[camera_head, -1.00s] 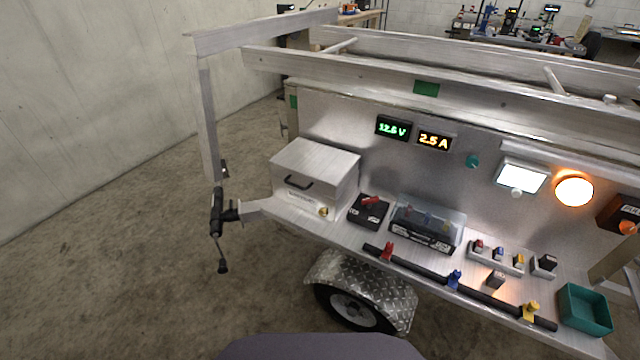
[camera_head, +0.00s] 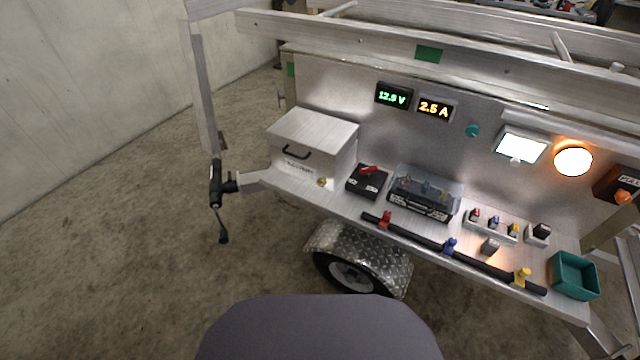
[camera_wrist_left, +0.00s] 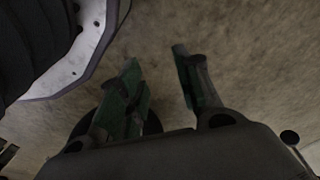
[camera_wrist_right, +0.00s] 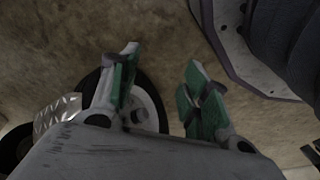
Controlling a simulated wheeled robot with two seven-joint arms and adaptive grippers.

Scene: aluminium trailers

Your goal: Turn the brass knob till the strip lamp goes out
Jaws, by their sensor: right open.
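A small brass knob (camera_head: 322,182) sits low on the front of the silver lidded box (camera_head: 312,144) in the head view. A lit white rectangular lamp (camera_head: 521,144) and a lit round orange lamp (camera_head: 573,161) are on the upright panel at right. I cannot tell for sure which fixture is the strip lamp; a long pale bar (camera_head: 585,142) also runs above them. My left gripper (camera_wrist_left: 157,70) and right gripper (camera_wrist_right: 162,62) show only in their wrist views. Both are open and empty over the floor, away from the knob.
A black switch box with a red handle (camera_head: 367,181), a clear-covered fuse block (camera_head: 427,191), a black bar with coloured clamps (camera_head: 430,243) and a green tray (camera_head: 574,276) occupy the shelf. A tow coupling (camera_head: 216,183) juts out left. Bare floor lies left and in front.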

